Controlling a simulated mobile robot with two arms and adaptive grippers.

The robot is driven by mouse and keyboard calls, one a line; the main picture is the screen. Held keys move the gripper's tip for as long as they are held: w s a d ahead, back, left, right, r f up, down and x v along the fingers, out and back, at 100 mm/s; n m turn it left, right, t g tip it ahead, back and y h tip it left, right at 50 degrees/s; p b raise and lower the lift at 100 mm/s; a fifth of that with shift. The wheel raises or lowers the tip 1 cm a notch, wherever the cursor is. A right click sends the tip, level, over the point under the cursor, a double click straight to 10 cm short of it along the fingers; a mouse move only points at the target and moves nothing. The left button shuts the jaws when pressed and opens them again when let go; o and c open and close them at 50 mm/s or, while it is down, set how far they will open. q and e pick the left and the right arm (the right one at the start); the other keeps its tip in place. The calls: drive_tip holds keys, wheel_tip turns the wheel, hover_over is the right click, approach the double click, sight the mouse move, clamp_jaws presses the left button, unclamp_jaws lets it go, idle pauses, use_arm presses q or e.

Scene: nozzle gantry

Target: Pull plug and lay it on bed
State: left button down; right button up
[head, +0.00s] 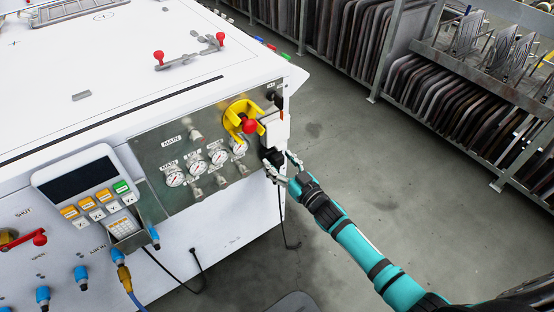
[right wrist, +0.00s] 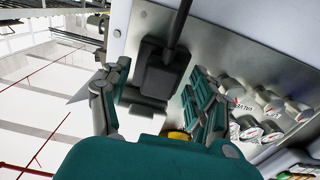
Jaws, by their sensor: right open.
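Contact cannot be told. The broad white top (head: 120,65) of the machine may be the bed. My left gripper is not in view.
A yellow guard (head: 237,115) around a red button (head: 249,126) is close beside the socket box. Gauges (head: 197,167) and a keypad unit (head: 98,192) are further left. Red-knobbed levers (head: 190,52) stand on the white top. Racks (head: 470,95) stand behind clear floor.

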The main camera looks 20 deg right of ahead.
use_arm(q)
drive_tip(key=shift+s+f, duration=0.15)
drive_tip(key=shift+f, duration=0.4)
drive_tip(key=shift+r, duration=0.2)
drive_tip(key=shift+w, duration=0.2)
use_arm(e)
clamp_jaws()
use_arm(q)
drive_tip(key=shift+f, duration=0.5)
drive_tip(key=shift+p, duration=0.3)
use_arm(e)
drive_tip(key=shift+s, duration=0.1)
